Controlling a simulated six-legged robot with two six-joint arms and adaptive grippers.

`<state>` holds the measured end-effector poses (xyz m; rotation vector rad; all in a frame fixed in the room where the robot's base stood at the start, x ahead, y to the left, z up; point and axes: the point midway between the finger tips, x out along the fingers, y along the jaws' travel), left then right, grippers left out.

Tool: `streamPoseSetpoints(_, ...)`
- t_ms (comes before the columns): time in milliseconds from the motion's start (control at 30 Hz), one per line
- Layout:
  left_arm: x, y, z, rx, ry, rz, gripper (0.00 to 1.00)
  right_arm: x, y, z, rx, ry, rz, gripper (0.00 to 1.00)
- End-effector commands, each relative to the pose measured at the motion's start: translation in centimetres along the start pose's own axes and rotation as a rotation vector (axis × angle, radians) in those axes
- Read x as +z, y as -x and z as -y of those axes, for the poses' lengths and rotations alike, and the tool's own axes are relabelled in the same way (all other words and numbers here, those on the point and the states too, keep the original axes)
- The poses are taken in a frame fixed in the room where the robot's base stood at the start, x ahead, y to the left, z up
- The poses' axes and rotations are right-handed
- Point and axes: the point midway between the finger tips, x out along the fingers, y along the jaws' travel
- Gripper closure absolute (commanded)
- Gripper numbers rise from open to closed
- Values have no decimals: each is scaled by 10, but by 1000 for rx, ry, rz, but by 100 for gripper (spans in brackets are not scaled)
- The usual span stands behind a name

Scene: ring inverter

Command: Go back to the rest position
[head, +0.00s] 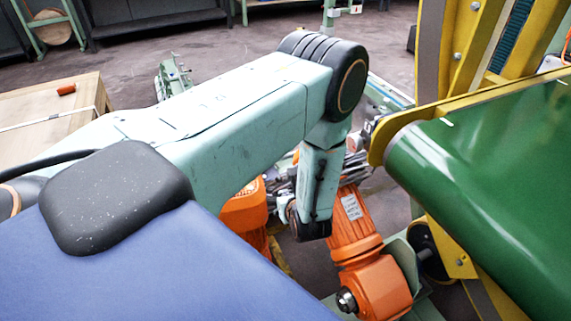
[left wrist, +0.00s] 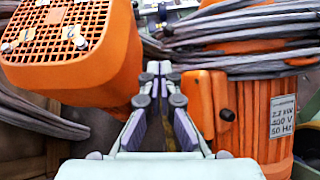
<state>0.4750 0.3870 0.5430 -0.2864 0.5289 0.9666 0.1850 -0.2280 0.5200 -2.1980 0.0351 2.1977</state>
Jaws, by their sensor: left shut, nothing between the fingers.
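My left arm comes in from the left in the head view, bends at a black elbow and hangs down among orange machines. Its gripper is mostly hidden there behind my own wrist. In the left wrist view my left gripper (left wrist: 159,70) shows with its two fingers together and nothing between them. It points into the gap between an orange grilled housing (left wrist: 70,50) and an orange ribbed motor (left wrist: 262,115) with a rating plate. I cannot tell whether the fingers touch anything. My right gripper is in neither view.
Grey cables (left wrist: 225,38) wrap around the motor close to the fingers. A green conveyor belt (head: 490,180) with a yellow frame (head: 455,55) stands to the right in the head view. A wooden crate (head: 50,115) stands at the left. Bare floor (head: 225,45) lies behind.

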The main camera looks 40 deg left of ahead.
Motion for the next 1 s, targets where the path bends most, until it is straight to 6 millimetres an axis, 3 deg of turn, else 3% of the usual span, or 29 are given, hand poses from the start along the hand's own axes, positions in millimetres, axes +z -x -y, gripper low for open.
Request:
streamPoseSetpoints(667,-6,1,0,2,-2,-27,100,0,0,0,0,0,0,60)
streamPoseSetpoints(767,-24,3,-12,53,22,-109,100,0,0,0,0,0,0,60)
streamPoseSetpoints(833,-46,10,-32,131,59,-203,100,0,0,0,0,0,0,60)
streamPoseSetpoints(1000,-103,45,-83,348,188,-433,100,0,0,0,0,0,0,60)
